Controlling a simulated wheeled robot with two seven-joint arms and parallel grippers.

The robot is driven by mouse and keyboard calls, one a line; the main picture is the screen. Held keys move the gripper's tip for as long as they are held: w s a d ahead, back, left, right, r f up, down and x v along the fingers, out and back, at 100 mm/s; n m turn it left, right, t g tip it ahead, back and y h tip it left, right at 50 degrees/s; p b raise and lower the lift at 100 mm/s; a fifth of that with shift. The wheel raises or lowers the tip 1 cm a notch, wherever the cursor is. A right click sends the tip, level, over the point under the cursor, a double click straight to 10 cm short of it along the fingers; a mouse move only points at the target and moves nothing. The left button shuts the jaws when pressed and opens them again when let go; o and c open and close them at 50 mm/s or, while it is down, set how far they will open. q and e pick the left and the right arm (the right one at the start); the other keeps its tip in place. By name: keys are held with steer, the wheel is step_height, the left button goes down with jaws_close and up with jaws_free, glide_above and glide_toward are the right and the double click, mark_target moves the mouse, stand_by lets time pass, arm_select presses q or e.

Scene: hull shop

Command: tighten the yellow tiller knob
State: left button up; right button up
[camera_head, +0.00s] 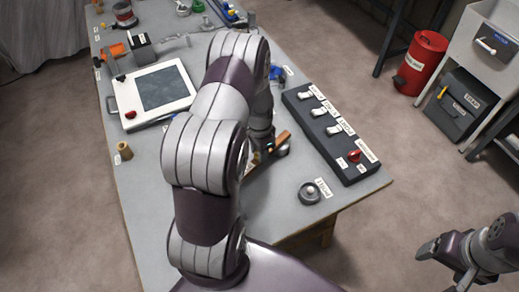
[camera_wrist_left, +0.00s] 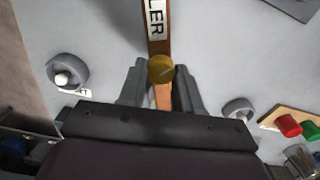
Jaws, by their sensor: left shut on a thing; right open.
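The yellow tiller knob (camera_wrist_left: 161,69) sits on the wooden tiller bar (camera_wrist_left: 159,25), whose label is partly readable as "LER" in the left wrist view. My left gripper (camera_wrist_left: 160,88) is shut on the knob, with one dark finger on each side. In the head view the tiller bar (camera_head: 283,139) shows beside my left gripper (camera_head: 268,153), and my left arm covers much of that area. I cannot make out the knob clearly there. My right gripper (camera_head: 448,264) is open and empty, off the right side of the bench above the floor.
A dark switch panel (camera_head: 325,135) with a red knob (camera_head: 354,157) lies right of the tiller. A round grey fitting (camera_head: 310,192) sits near the bench's front edge. A white-framed hatch (camera_head: 132,109) lies left of my arm. A red bin (camera_head: 421,62) stands on the floor.

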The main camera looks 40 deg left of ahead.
arm_select(q)
steer(key=m, duration=0.5)
steer(key=shift+m, duration=0.3)
steer(key=shift+r, duration=0.1)
stand_by(0.4)
steer(key=o, duration=0.9)
steer(key=shift+o, duration=0.7)
steer(key=shift+s, duration=0.1)
step_height(320, 180, up, 13)
steer(key=b, duration=0.2)
